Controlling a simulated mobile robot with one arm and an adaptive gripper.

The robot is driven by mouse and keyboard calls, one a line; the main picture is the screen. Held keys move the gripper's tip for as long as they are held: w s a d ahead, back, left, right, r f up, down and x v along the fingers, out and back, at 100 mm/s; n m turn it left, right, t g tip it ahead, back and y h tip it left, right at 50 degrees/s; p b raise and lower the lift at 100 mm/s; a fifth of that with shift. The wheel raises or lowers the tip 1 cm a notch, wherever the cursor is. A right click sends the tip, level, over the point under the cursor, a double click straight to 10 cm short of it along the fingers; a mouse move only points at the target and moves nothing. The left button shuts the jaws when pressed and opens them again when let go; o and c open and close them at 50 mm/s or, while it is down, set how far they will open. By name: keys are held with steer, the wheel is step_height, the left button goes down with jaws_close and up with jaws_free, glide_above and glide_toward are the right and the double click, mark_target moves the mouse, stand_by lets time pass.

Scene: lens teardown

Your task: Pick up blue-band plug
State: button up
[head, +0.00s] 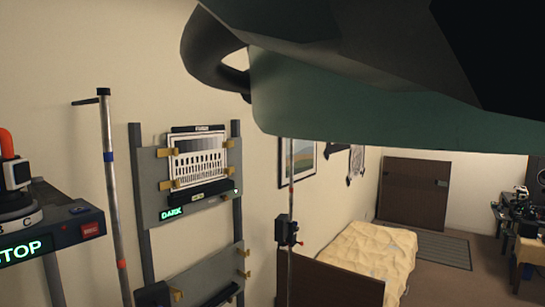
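I cannot make out a blue-band plug in the head view. A grey upright pole (113,200) at the left has a blue band near its upper part and a small black handle at its top, but I cannot tell that it is linked to the plug. A large dark green and black shape fills the top right, very close to the camera, and hides much of the upper room. No gripper fingers show.
A bench unit (70,232) with a green STOP display stands at the left edge. A grey rack (150,225) holds a striped test chart (197,158) and a DARK display. A bed (365,257) and door (412,188) lie behind. Cluttered furniture stands far right.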

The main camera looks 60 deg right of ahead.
jaws_close()
steer(key=shift+r, duration=0.2)
stand_by(0.3)
step_height(320, 180, up, 7)
steer(key=b, duration=0.6)
steer(key=shift+a+f, duration=0.1)
steer(key=shift+f, duration=0.05)
steer(key=shift+r+b, duration=0.7)
steer(key=shift+r, duration=0.7)
